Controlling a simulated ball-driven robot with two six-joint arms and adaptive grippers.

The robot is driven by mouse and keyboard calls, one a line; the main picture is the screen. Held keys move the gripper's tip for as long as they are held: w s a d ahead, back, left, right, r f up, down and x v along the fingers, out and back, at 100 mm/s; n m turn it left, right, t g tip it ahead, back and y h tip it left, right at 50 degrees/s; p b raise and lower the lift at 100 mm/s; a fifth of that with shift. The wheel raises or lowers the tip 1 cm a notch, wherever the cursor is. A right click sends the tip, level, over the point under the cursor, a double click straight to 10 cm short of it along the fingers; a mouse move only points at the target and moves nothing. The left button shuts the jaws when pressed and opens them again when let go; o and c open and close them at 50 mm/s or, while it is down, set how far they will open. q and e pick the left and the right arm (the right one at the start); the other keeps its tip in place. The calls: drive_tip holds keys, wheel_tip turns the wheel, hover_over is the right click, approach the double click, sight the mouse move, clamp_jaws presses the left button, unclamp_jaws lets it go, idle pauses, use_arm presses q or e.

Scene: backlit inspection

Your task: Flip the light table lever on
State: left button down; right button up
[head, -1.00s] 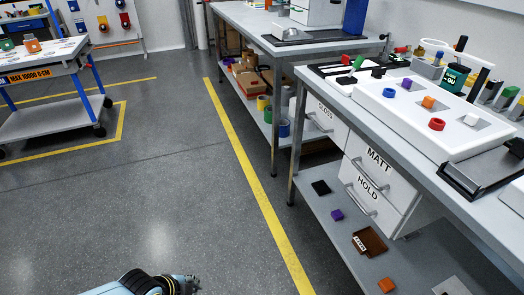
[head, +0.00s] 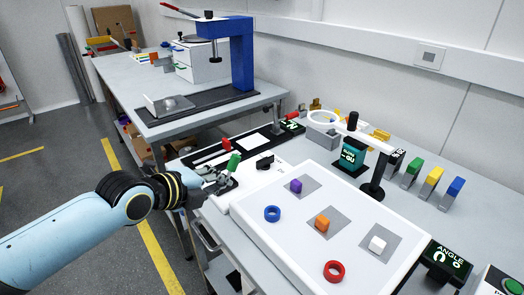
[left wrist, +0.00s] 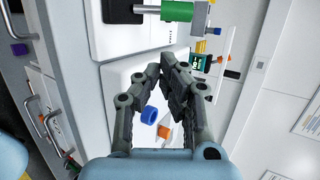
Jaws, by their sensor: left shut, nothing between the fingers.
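The lever has a green grip (head: 233,163) on a dark base, on a white unit (head: 262,176) beside the light table. The light table (head: 258,238) is a white slab holding small cubes and rings. My left gripper (head: 224,182) is shut and empty, right by the lever, partly overlapping its base in the head view. In the left wrist view the closed fingertips (left wrist: 170,62) point toward the green grip (left wrist: 182,22), which lies sideways just beyond them, apart from them as it appears. My right gripper is not in view.
On the light table are a blue ring (head: 272,213), a red ring (head: 334,271) and purple, orange and white cubes. A ring-headed stand (head: 375,180) and colored blocks are behind it. A blue press (head: 242,55) stands on the far bench.

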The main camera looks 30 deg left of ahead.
sight(232, 169)
use_arm(q)
drive_tip(key=x, duration=0.3)
drive_tip(key=r+x, duration=0.1)
drive_tip(key=x, duration=0.5)
drive_tip(key=shift+w+a+r+p, duration=0.1)
drive_tip(key=shift+w+p, duration=0.2)
drive_tip(key=shift+w, duration=0.1)
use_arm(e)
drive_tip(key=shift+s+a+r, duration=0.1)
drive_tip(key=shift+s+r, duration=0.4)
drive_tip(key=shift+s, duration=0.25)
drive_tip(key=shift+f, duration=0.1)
